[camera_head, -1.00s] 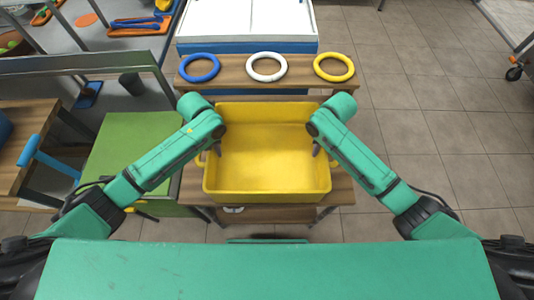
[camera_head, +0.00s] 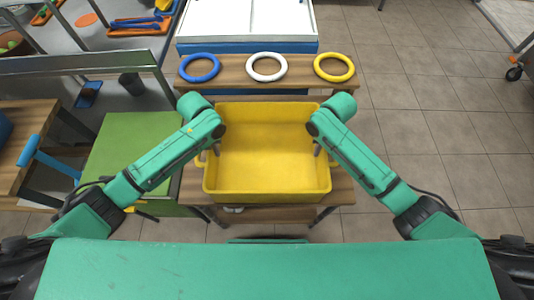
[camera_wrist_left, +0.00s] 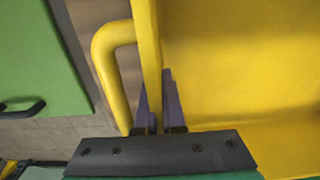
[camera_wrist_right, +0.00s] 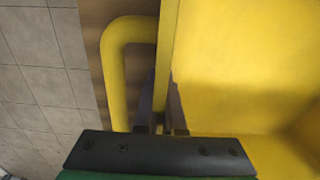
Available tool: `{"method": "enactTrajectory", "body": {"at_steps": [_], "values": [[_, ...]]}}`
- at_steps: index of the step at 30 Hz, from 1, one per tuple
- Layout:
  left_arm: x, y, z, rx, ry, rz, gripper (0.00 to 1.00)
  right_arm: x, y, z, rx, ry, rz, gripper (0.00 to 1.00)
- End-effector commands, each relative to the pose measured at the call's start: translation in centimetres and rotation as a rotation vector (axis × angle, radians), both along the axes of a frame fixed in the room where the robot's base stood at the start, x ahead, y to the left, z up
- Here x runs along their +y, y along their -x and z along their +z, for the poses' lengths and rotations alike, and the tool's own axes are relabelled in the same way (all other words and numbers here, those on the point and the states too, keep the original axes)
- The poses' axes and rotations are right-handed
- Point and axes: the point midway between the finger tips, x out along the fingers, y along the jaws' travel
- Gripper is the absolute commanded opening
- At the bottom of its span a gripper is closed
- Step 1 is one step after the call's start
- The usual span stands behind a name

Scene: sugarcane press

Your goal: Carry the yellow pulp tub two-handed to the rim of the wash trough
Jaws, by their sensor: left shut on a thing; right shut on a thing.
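The yellow pulp tub (camera_head: 267,160) is a rectangular, empty-looking tub in the middle of the head view, over a low wooden bench. My left gripper (camera_wrist_left: 158,105) is shut on the tub's left side wall, one finger inside and one outside, beside the yellow loop handle (camera_wrist_left: 112,70). My right gripper (camera_wrist_right: 162,105) is shut the same way on the tub's right wall, beside its handle (camera_wrist_right: 118,65). In the head view the fingers are mostly hidden by my arms. I cannot tell whether the tub touches the bench. No wash trough is clearly identifiable.
Blue (camera_head: 200,68), white (camera_head: 266,67) and yellow (camera_head: 333,67) rings lie on a wooden shelf (camera_head: 232,72) beyond the tub. A white-topped, blue-sided unit (camera_head: 246,22) stands behind it. A green table (camera_head: 130,150) is close on the left. Open tiled floor (camera_head: 440,130) lies right.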

Motion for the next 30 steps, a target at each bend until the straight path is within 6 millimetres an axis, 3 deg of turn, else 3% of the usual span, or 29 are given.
{"method": "enactTrajectory", "body": {"at_steps": [23,30], "values": [[0.0,-0.1,0.1,-0.002,0.000,0.000,0.00,0.0,-0.1,0.1,-0.002,0.000,0.000,0.00],[0.0,-0.1,2.7,-0.002,0.000,0.000,0.00,0.0,-0.1,2.7,-0.002,0.000,0.000,0.00]]}}
